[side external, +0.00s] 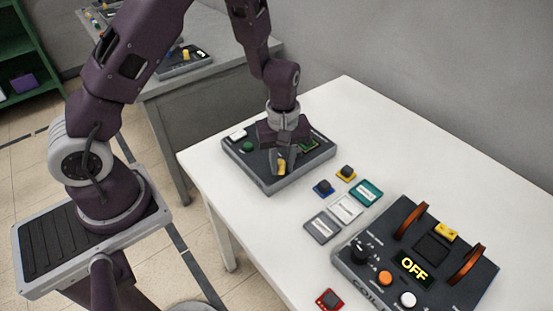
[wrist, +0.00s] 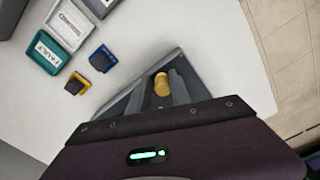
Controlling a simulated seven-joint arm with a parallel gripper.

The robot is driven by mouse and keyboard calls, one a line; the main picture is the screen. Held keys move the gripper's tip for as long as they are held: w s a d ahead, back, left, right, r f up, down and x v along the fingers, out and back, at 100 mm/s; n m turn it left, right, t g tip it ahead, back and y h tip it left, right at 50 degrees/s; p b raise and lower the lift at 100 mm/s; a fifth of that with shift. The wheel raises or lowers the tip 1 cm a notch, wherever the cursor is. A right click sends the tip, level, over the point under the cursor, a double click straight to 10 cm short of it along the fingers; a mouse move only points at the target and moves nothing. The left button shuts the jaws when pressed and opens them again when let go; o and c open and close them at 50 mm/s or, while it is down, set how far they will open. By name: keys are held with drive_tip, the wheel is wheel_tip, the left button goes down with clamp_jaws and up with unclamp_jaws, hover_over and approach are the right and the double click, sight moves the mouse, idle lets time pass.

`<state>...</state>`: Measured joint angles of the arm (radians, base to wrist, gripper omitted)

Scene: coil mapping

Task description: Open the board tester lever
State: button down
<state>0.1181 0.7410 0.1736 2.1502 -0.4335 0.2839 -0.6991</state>
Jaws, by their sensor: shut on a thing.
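The board tester (side external: 262,177) is a dark grey box with a light rim at the far left end of the white table. Its yellow lever (side external: 281,166) shows at my gripper's fingertips, and it also shows in the wrist view (wrist: 161,85). My gripper (side external: 284,160) points down over the tester and is shut on the lever; in the wrist view the fingers (wrist: 172,88) are beside the yellow knob. A white button (side external: 237,134) and a green button (side external: 249,147) sit on the tester's left part. A green board (side external: 309,145) is partly hidden behind the gripper.
The coil machine (side external: 415,258) reading "OFF" stands at the right front. The table behind the blocks is clear.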

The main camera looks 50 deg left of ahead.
drive_tip(key=shift+w+d+n, duration=0.4)
drive_tip(key=shift+w+n, duration=0.1)
drive_tip(key=shift+n, duration=0.3)
drive_tip(key=c, duration=1.3)
unclamp_jaws()
drive_tip(key=shift+s, duration=0.1)
drive_tip(key=shift+d, duration=0.1)
wheel_tip(320, 180, up, 7)
drive_tip(key=shift+r, duration=0.1)
